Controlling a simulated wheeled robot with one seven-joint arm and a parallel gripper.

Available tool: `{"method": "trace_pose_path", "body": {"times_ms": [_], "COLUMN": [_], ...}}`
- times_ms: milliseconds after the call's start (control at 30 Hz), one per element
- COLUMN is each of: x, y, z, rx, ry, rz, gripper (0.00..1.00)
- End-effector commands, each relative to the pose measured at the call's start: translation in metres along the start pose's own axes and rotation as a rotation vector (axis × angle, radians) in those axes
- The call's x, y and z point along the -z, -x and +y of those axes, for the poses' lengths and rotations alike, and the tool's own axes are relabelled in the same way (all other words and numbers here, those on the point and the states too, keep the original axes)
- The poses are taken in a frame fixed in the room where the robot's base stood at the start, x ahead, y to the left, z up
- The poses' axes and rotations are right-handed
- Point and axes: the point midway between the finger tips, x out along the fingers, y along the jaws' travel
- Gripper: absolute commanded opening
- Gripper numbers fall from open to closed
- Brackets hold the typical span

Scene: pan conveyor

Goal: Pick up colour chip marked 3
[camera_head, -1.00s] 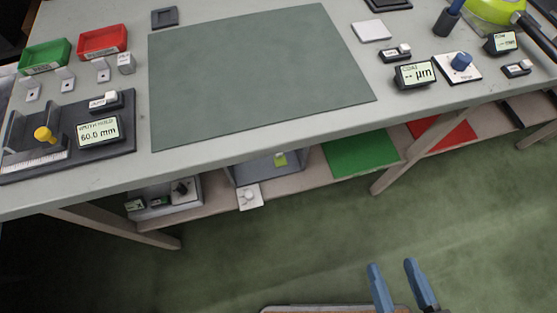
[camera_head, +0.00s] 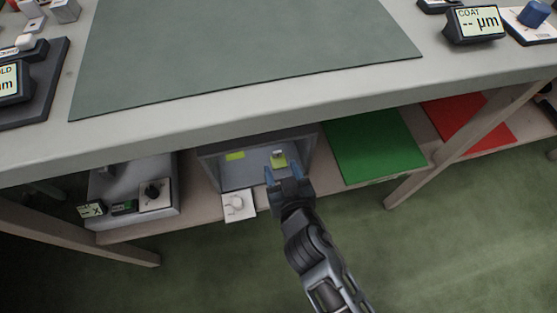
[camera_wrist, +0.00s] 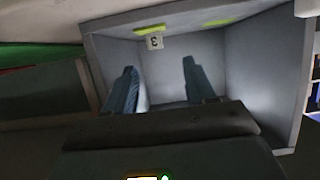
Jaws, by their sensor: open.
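The colour chip marked 3 (camera_head: 279,160) is a small yellow-green piece with a pale tag, inside an open-fronted grey box (camera_head: 209,170) under the bench. In the wrist view the chip's tag (camera_wrist: 155,43) shows a 3, below a yellow-green strip in the picture. My gripper (camera_head: 283,172) is at the box's open front, just in front of the chip. In the wrist view my gripper (camera_wrist: 159,65) is open and empty, with the tag between the finger lines and beyond the tips. No contact with the chip shows.
A second yellow-green patch (camera_head: 235,156) is in the box, left of the chip. A white knob plate (camera_head: 238,205) stands before the box. A grey device (camera_head: 130,190) stands left; green (camera_head: 372,145) and red (camera_head: 468,128) mats lie right. The bench edge overhangs.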

Motion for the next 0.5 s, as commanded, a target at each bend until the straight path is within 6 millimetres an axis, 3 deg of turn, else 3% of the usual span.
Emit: {"method": "trace_pose_path", "body": {"times_ms": [500], "x": [-0.006], "y": [-0.062], "z": [0.006], "rx": [0.0], "ry": [0.001], "rz": [0.001], "gripper": [0.55]}}
